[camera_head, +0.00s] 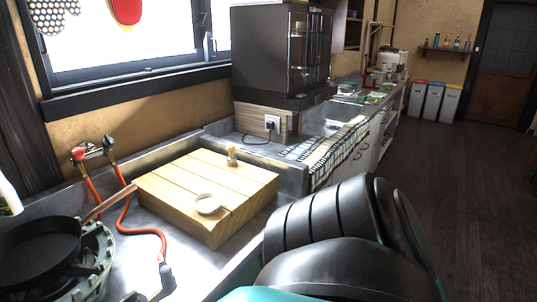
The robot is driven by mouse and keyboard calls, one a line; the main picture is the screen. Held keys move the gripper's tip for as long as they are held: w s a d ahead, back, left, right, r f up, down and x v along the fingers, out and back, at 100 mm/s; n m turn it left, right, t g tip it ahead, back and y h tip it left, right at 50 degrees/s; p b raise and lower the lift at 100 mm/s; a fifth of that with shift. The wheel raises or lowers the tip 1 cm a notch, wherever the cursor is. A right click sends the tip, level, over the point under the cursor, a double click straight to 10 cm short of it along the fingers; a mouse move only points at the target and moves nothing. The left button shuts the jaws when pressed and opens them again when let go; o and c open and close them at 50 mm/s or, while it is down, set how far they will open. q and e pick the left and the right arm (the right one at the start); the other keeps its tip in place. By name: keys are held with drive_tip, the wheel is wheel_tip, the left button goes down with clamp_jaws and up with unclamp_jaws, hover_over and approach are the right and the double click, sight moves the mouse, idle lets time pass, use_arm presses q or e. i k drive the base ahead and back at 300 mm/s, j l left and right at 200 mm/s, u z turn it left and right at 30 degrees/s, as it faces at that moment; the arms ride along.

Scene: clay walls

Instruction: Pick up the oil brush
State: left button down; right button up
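A small upright wooden piece (232,157) stands at the back right of a pale slatted wooden block (180,183). It may be the oil brush, but it is too small to tell for certain. No other thing that I can clearly tell as a brush shows. A small round white dish (207,204) sits on the block in front of it. Neither of my grippers shows. A black part of my arm fills the lower right, close to the block's right side, and hides part of the counter.
A black pan (40,248) sits on a gas burner (92,272) at the lower left. Red hoses (128,220) run beside the block. A black cabinet (283,52) stands behind. A striped cloth (338,145) hangs over the counter edge. The floor at right is open.

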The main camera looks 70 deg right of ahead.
sight(230, 159)
drive_tip(key=l+z, duration=0.1)
drive_tip(key=z, duration=2)
